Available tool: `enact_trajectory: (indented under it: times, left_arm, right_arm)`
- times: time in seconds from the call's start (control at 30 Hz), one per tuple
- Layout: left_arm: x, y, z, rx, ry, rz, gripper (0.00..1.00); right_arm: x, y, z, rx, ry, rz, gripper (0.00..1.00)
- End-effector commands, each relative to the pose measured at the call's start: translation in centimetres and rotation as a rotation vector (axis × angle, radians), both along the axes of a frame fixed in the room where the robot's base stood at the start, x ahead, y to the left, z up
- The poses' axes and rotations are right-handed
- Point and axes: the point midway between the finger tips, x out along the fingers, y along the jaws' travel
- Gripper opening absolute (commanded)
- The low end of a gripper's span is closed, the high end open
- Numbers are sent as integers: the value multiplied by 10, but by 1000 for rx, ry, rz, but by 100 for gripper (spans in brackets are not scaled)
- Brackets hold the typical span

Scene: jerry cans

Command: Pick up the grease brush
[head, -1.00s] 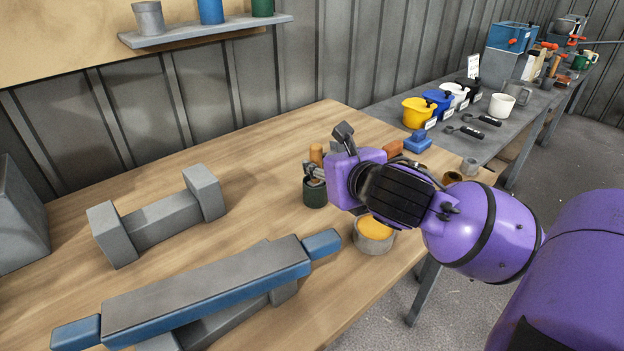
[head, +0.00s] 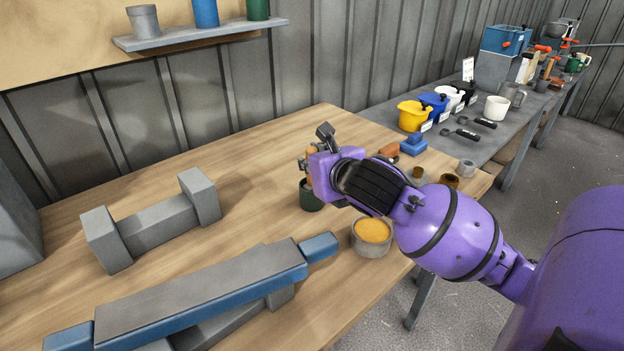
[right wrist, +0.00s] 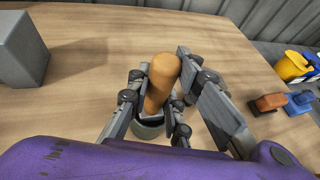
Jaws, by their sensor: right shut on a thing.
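A wooden handle, apparently the grease brush (right wrist: 160,82), stands tilted in a dark green cup (head: 311,196) on the wooden bench. Its lower end is hidden inside the cup, so I cannot see bristles. My right gripper (head: 310,168) is at the cup's mouth in the head view, its fingers mostly hidden behind my purple wrist. In the right wrist view my right gripper (right wrist: 163,100) has its fingers on either side of the handle and is shut on it. The cup's rim (right wrist: 148,130) shows below the fingers. My left gripper is not in view.
A round pot of orange grease (head: 372,232) stands close in front of the cup, under my right arm. Grey I-shaped block (head: 155,222) and a long blue-ended bar (head: 205,295) lie left. Small blue and brown blocks (head: 413,146) lie behind right. Bench between is clear.

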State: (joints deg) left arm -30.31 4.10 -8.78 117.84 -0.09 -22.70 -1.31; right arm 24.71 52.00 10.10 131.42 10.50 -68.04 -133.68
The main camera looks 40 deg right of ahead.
Motion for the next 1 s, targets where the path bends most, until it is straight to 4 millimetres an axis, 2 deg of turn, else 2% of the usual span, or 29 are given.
enact_trajectory:
  times: [0.27,0.43,1.0]
  left_arm:
    - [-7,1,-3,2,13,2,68]
    - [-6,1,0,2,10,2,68]
    - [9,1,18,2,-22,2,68]
  right_arm:
    - [0,0,0,0,0,0,0]
    - [0,0,10,0,-2,0,0]
    - [0,-1,89,-4,-2,0,0]
